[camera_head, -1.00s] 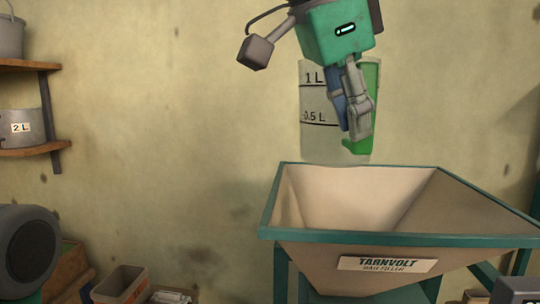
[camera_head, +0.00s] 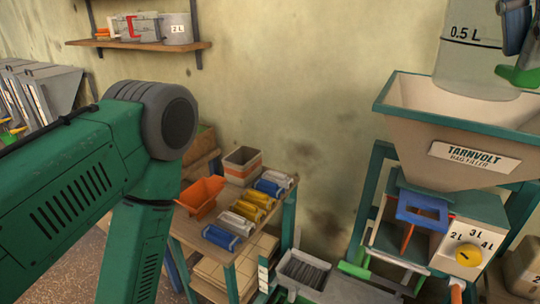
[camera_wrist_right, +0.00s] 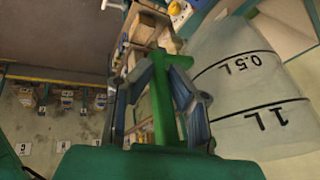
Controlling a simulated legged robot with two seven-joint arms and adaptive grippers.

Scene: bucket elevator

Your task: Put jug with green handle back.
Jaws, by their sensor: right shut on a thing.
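The clear jug with the green handle (camera_head: 475,65) is at the top right of the head view, partly cut off, with a "0.5 L" mark showing. It hangs upright above the hopper. My right gripper (camera_head: 515,35) shows only in part at the right edge. In the right wrist view, the fingers of my right gripper (camera_wrist_right: 158,105) are closed around the green handle (camera_wrist_right: 165,95), and the jug (camera_wrist_right: 245,90) with its "0.5 L" and "1 L" marks is beside them. My left arm crosses the left of the head view; its gripper is out of view.
A wall shelf (camera_head: 135,43) holds a grey "2 L" jug (camera_head: 177,28) and a red-handled jug (camera_head: 135,27). The "TARNVOLT" hopper (camera_head: 440,125) stands below the held jug.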

